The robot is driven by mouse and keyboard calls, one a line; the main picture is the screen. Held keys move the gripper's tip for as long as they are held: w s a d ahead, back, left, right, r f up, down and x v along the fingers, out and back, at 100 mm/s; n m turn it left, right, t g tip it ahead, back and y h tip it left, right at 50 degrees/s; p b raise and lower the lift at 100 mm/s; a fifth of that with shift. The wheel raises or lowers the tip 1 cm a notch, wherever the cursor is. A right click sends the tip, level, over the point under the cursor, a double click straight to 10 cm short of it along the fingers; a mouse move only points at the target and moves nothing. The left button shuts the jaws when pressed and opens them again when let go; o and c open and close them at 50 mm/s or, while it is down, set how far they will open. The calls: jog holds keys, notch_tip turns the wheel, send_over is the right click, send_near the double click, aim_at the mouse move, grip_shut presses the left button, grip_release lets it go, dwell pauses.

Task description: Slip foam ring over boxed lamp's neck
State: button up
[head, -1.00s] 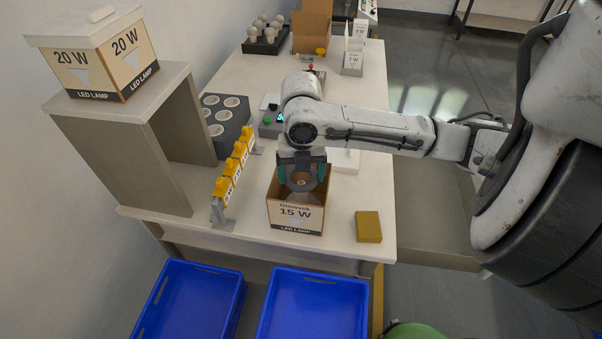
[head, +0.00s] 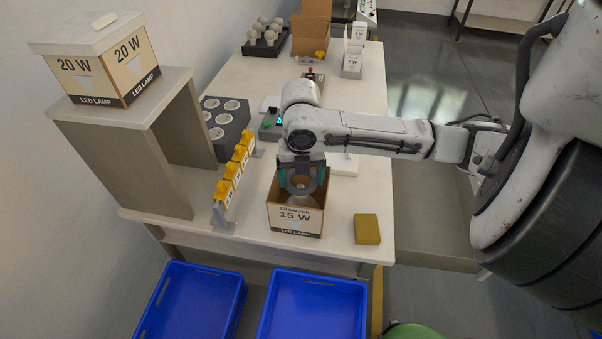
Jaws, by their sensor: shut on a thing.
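The open cardboard box marked 15 W (head: 296,219) stands near the front edge of the table, with its top open. My gripper (head: 303,182) points down into the box's opening, its teal fingertips spread about a ring's width apart. It is shut on the grey foam ring (head: 302,187), which sits at the level of the box's mouth. A small pale tip, likely the lamp's neck (head: 300,182), shows in the middle of the ring. The rest of the lamp is mostly hidden by box, ring and gripper. I cannot tell how far the ring is down the neck.
A row of yellow-topped holders (head: 232,178) stands close left of the box, and a yellow block (head: 367,229) lies to the right. A grey socket block (head: 226,124) and a small control box (head: 270,127) are behind. Blue crates (head: 313,305) stand below the table's front.

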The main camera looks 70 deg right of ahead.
jog(key=shift+f, duration=0.1)
dwell(0.3)
jog(key=shift+f+b, duration=0.75)
jog(key=shift+f, duration=2.65)
jog(key=o, duration=0.8)
notch_tip(320, 180, up, 11)
jog(key=shift+f+p, duration=0.15)
jog(key=shift+p, duration=0.15)
jog(key=shift+s, duration=0.1)
